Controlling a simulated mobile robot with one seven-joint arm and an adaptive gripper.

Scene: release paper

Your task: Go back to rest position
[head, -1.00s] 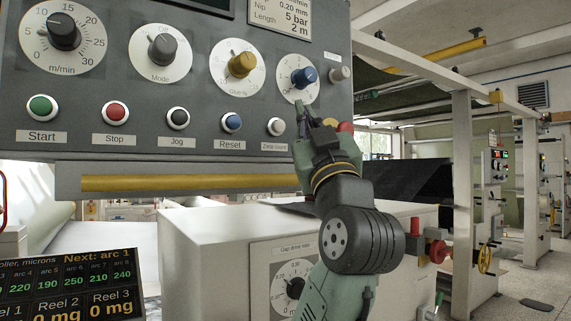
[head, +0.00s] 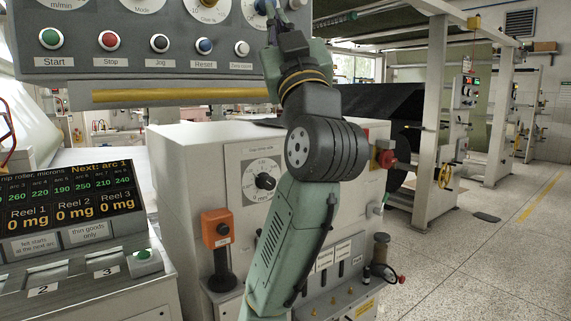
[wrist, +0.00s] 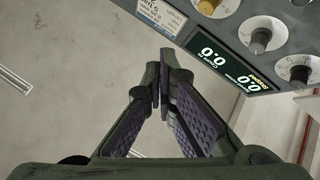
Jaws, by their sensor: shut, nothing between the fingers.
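My gripper (head: 271,22) is at the top of the head view, raised in front of the right end of the grey control panel (head: 150,66). Its fingertips are close to the top edge of that view and partly cover a dial. In the wrist view my gripper (wrist: 163,72) has its two fingers drawn together at the tips, with nothing between them. The panel shows there upside down at the upper right, with a 0.0 display (wrist: 228,66) and several knobs. My arm is bent upward.
A yellow bar (head: 150,96) runs under the panel. Below stands a white cabinet (head: 190,150) with a gap dial (head: 265,181) and an orange control box (head: 218,229). A console screen (head: 75,205) is at the left. Open speckled floor (head: 480,260) lies at the right.

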